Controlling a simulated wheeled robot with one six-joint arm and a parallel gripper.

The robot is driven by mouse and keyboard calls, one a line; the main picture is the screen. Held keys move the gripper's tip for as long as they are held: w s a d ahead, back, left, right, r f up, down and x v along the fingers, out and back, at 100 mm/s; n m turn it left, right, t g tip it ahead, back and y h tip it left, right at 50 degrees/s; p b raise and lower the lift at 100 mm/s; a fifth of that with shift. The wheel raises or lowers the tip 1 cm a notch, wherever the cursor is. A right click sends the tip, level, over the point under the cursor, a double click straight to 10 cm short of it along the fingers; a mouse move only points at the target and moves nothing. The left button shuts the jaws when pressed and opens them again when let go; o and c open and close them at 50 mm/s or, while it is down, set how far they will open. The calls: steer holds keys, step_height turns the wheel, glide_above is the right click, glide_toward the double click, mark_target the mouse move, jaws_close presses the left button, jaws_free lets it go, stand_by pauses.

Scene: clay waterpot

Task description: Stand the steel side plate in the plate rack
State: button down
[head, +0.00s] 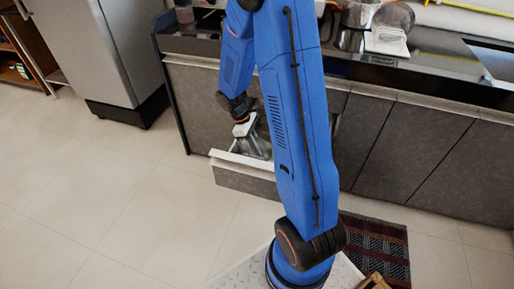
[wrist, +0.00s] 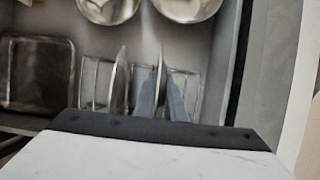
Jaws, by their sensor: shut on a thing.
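In the wrist view, my gripper (wrist: 161,88) is shut on the steel side plate (wrist: 161,62), a thin upright disc seen nearly edge-on between the grey fingers. The plate is at the wire plate rack (wrist: 91,78) inside an open drawer. Whether its lower edge touches the rack is hidden. Another steel plate (wrist: 121,80) stands upright in the rack just left of my fingers. In the head view, my gripper (head: 246,134) reaches down into the open drawer (head: 243,161); the held plate is too small there to make out clearly.
Two round steel dishes (wrist: 108,8) (wrist: 188,8) lie beyond the rack. A rectangular steel tray (wrist: 38,72) lies left of it. The drawer's side wall (wrist: 240,60) is close on the right. A steel pot (head: 352,28) stands on the counter; the floor at left is clear.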

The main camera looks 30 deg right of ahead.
steer(key=shift+f, duration=0.1)
steer(key=c, duration=1.8)
jaws_free()
steer(key=v, duration=1.1)
steer(key=shift+a+r, duration=0.1)
steer(key=shift+r, duration=0.3)
steer(key=s+a+r+m+t+y, duration=0.1)
steer(key=s+a+r+m+t, duration=0.4)
steer(key=s+r, duration=0.75)
steer(key=shift+s+a+r+m+t+y, duration=0.4)
steer(key=shift+s+a+r, duration=0.55)
steer(key=shift+s, duration=1)
steer(key=shift+s+a+r+m+t+y, duration=0.2)
steer(key=shift+s+a+r+m+t, duration=0.5)
steer(key=shift+s, duration=1.25)
steer(key=shift+s+a+r+m+t+y, duration=0.25)
steer(key=shift+s+a+r+t, duration=0.35)
steer(key=shift+s+a+r, duration=0.95)
steer(key=shift+s+d+f, duration=0.3)
steer(key=shift+s+d, duration=0.05)
steer(key=shift+d, duration=0.2)
